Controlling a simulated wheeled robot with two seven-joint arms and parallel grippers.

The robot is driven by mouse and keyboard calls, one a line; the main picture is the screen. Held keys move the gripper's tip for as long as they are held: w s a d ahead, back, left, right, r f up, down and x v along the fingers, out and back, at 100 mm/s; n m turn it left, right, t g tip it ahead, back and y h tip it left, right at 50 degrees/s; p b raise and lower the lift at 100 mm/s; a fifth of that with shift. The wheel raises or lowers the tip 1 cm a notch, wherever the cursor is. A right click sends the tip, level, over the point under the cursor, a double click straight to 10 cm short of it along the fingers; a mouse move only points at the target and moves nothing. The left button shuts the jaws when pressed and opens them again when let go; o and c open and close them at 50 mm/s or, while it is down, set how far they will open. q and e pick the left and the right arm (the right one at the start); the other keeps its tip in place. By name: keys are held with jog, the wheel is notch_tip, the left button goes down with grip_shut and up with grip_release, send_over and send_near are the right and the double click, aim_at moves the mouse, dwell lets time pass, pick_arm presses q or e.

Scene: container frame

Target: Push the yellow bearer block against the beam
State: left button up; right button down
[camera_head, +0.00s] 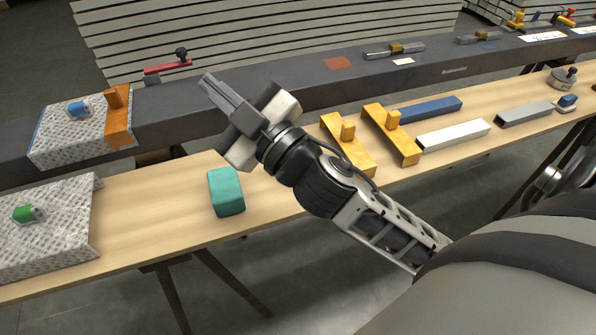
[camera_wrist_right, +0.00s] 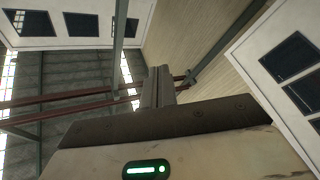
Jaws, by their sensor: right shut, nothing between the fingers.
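Two yellow blocks with upright grips lie on the wooden bench in the head view: a left yellow block (camera_head: 359,158) and a right yellow block (camera_head: 408,152). The frames do not show which is the bearer block. The long dark grey beam (camera_head: 300,82) runs behind the bench. Whether either far end touches it cannot be told. My right gripper (camera_head: 206,82) is shut and empty, left of both yellow blocks, its fingers overlapping the beam in the picture. The shut fingers also show in the right wrist view (camera_wrist_right: 158,85), with no block there. My left gripper is out of view.
A teal block (camera_head: 226,192) lies on the bench (camera_head: 150,215) below my right gripper. An orange block (camera_head: 118,130) sits on a tread-plate piece (camera_head: 65,135) at left. Blue (camera_head: 430,108), white (camera_head: 453,134) and grey (camera_head: 525,114) bars lie right of the yellow blocks.

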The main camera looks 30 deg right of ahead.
jog(key=s+a+r+n+g+y, duration=0.4)
jog(key=a+n+g+y, duration=0.45)
jog(key=n+y, duration=0.55)
jog(key=s+a+f+n+g+h, duration=0.35)
jog(key=f+n+g, duration=0.35)
jog(key=n+g, duration=0.3)
jog(key=w+d+f+n+g+h, duration=0.1)
jog(key=d+f+g+h, duration=0.1)
jog(key=d+f+h, duration=0.95)
jog(key=w+d+m+h, duration=0.15)
jog(key=d+h, duration=0.35)
jog(key=d, duration=0.7)
notch_tip(320, 180, down, 9)
jog(key=shift+s+a, duration=0.1)
jog(key=shift+a, duration=0.05)
jog(key=w, duration=0.1)
jog(key=w+p, duration=0.1)
jog(key=w, duration=0.1)
jog(key=shift+w+d+f, duration=0.1)
jog(key=shift+d+f, duration=0.05)
jog(key=shift+d, duration=0.2)
jog(key=shift+w+d, duration=0.1)
jog(key=shift+w, duration=0.3)
